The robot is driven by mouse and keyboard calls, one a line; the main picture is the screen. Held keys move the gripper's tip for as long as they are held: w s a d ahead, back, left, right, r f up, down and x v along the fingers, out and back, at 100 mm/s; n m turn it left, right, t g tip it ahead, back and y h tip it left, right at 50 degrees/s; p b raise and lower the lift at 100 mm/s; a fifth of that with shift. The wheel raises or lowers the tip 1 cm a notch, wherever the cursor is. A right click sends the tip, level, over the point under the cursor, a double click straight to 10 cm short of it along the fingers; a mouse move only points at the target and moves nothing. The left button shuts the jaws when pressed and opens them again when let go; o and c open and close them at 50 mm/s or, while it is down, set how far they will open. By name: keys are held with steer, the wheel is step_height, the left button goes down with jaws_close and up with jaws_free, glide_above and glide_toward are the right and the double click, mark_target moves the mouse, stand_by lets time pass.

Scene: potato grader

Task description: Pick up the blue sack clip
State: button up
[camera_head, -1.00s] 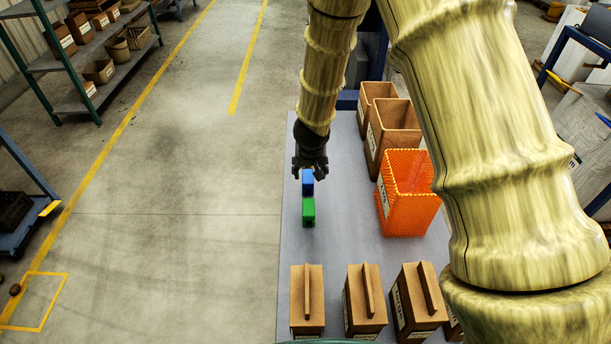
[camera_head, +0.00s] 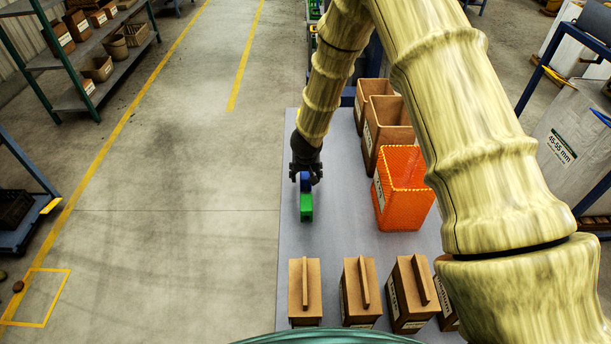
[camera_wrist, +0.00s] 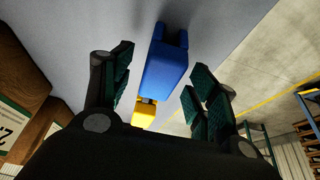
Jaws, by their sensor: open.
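The blue sack clip (camera_head: 305,184) lies on the grey table top, just behind a green clip (camera_head: 306,208); in the head view the two look close or touching. My gripper (camera_head: 306,176) is over the blue clip, and its black fingers partly cover it. In the wrist view the blue clip (camera_wrist: 163,66) is between my two open fingers (camera_wrist: 162,88), with a visible gap on each side. A yellow clip-like piece (camera_wrist: 146,113) shows beyond it, partly hidden by my gripper. The green clip is not visible in the wrist view.
The grey table (camera_head: 345,225) is clear around the clips. An orange mesh crate (camera_head: 405,212) stands to the right, with open brown boxes (camera_head: 388,135) behind it. Several brown boxes with upright dividers (camera_head: 357,305) line the front. The table's left edge is close to the clips.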

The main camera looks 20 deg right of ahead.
steer(key=shift+x, duration=1.15)
steer(key=c, duration=1.1)
